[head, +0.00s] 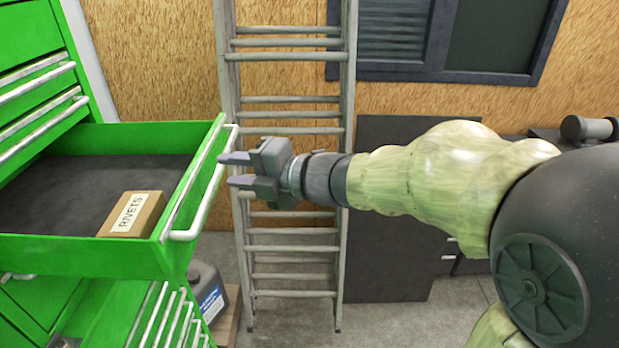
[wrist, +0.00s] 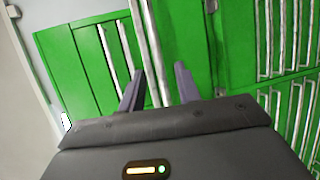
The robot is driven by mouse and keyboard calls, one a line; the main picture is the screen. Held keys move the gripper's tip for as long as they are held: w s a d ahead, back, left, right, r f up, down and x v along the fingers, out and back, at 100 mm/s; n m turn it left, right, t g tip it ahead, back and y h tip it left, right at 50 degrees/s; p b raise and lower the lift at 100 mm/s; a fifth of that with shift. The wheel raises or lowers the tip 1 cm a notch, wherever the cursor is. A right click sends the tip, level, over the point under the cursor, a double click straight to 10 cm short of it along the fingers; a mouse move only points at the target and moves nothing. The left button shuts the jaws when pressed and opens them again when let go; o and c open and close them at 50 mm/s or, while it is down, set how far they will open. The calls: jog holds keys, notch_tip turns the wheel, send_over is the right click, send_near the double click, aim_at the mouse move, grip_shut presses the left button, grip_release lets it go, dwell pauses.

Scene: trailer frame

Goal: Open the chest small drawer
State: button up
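The green chest (head: 28,30) stands at the left in the head view. One of its drawers (head: 95,255) is pulled far out, with a dark liner inside and a silver bar handle (head: 182,236) along its front. My gripper (head: 232,170) is at the handle's outer side, its two fingers apart and pointing at the chest. In the wrist view my gripper (wrist: 160,85) has a silver bar (wrist: 148,45) running between its spread fingertips. I cannot tell whether either finger touches the bar.
A cardboard box labelled RIVETS (head: 132,214) lies in the open drawer. More closed drawers with silver handles (head: 40,125) are above, and others below. A ladder (head: 290,100) stands behind my gripper.

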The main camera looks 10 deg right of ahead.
jog(key=b+v, duration=0.3)
jog(key=v, duration=1.2)
jog(key=w+d+f+m+t+h, duration=0.2)
jog(key=w+d+m+t+h, duration=0.1)
jog(key=w+m, duration=0.25)
jog(key=w+d+f+m+t+h, duration=0.25)
jog(key=w+m+t, duration=0.2)
jog(key=m, duration=0.25)
jog(key=d+f+m+g+h, duration=0.3)
jog(key=d+f+m+h, duration=0.2)
jog(key=f+m+h, duration=0.3)
jog(key=s+a+f+m+g, duration=0.1)
jog(key=s+f+m+g, duration=0.8)
jog(key=s+f, duration=0.4)
notch_tip(320, 180, down, 5)
jog(key=shift+s+a+f+m+g, duration=0.1)
jog(key=shift+s+a+m+g, duration=0.2)
jog(key=shift+m, duration=0.55)
